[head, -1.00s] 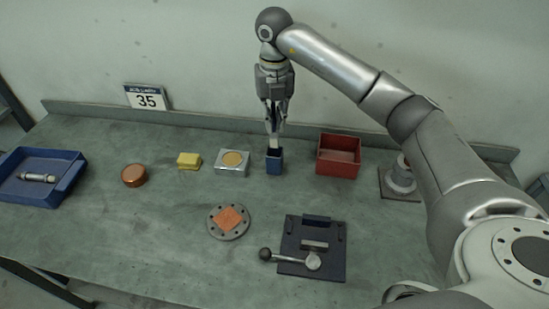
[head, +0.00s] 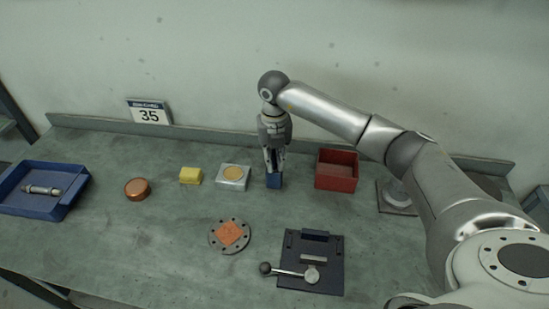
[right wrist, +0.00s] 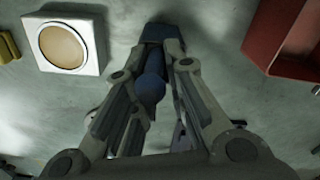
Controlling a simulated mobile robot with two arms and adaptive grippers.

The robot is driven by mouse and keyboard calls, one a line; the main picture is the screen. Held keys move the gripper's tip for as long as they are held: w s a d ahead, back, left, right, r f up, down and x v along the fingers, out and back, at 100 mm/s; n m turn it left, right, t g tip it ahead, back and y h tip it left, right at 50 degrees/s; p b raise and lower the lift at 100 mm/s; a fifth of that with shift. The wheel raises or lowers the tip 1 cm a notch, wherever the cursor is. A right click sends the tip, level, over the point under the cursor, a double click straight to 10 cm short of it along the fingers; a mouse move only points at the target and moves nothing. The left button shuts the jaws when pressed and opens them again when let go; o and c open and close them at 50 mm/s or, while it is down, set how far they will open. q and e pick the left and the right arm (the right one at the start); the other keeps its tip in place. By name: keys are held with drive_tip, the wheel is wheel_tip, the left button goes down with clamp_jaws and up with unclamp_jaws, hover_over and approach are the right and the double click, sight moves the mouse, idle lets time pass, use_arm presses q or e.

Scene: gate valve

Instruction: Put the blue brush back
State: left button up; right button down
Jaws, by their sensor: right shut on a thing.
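The blue brush (right wrist: 150,88) is between the fingers of my right gripper (head: 273,165), its rounded blue end showing in the right wrist view. The gripper (right wrist: 160,55) is shut on it and points down. Directly below is a small dark blue holder (head: 274,182) standing on the bench; in the right wrist view the holder (right wrist: 160,33) is partly covered by the fingertips. The brush's lower end is hidden, so I cannot tell how deep it sits in the holder. My left gripper is not in view.
A white block with a tan disc (head: 233,175) stands left of the holder, a red bin (head: 336,183) right of it. A yellow block (head: 190,175), copper disc (head: 137,189) and blue tray (head: 35,207) lie further left. A flange (head: 221,245) and black lever fixture (head: 325,245) are in front.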

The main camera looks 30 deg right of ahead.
drive_tip(key=c, duration=1.5)
unclamp_jaws()
drive_tip(key=shift+f, duration=0.1)
drive_tip(key=shift+o, duration=0.2)
drive_tip(key=shift+r, duration=0.3)
wheel_tip(320, 180, up, 10)
drive_tip(key=b, duration=0.3)
drive_tip(key=shift+s+a+r, duration=0.15)
